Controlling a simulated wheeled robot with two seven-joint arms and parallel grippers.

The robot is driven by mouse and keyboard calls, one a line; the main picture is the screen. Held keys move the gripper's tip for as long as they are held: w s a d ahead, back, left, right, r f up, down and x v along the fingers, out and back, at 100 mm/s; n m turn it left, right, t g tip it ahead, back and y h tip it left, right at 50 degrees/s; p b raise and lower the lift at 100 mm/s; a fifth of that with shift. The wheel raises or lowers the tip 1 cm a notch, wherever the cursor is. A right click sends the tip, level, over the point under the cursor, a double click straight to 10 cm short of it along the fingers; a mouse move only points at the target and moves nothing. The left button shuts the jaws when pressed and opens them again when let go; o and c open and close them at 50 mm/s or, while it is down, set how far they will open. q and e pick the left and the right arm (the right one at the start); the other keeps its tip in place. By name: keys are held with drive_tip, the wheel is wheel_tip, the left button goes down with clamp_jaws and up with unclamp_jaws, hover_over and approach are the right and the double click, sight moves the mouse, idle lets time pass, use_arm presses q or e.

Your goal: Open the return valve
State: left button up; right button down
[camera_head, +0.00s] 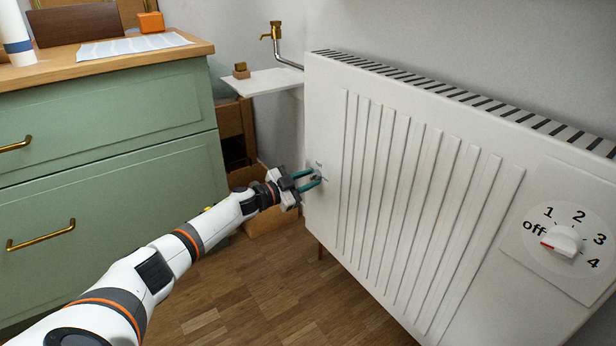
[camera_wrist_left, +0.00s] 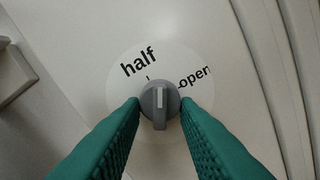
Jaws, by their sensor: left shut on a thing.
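The return valve is a small grey knob (camera_wrist_left: 160,101) on a white round dial (camera_wrist_left: 124,88) with the words "half" and "open" in the left wrist view. The knob's pale mark points up in that view, between the tick by "half" and the tick by "open", nearer the "half" one. My left gripper (camera_head: 316,179) is at the left end of the white radiator (camera_head: 420,190) in the head view. Its green fingers are shut on the knob from both sides. In the head view the fingers largely hide the knob. My right gripper is not in view.
A larger white dial knob (camera_head: 562,241) marked off and 1 to 4 is on the radiator's right. A green drawer cabinet (camera_head: 110,165) stands at the left, its drawers shut. A brass tap (camera_head: 276,32) and white shelf (camera_head: 262,82) are behind. The wooden floor in front is clear.

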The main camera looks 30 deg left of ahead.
use_arm(q)
drive_tip(key=m, duration=0.3)
drive_tip(key=shift+m, duration=0.4)
drive_tip(key=shift+a+r+m, duration=0.1)
drive_tip(key=shift+r+m, duration=0.05)
drive_tip(key=shift+m, duration=3.95)
drive_tip(key=o, duration=0.9)
drive_tip(key=shift+r, duration=0.1)
drive_tip(key=shift+o, duration=0.2)
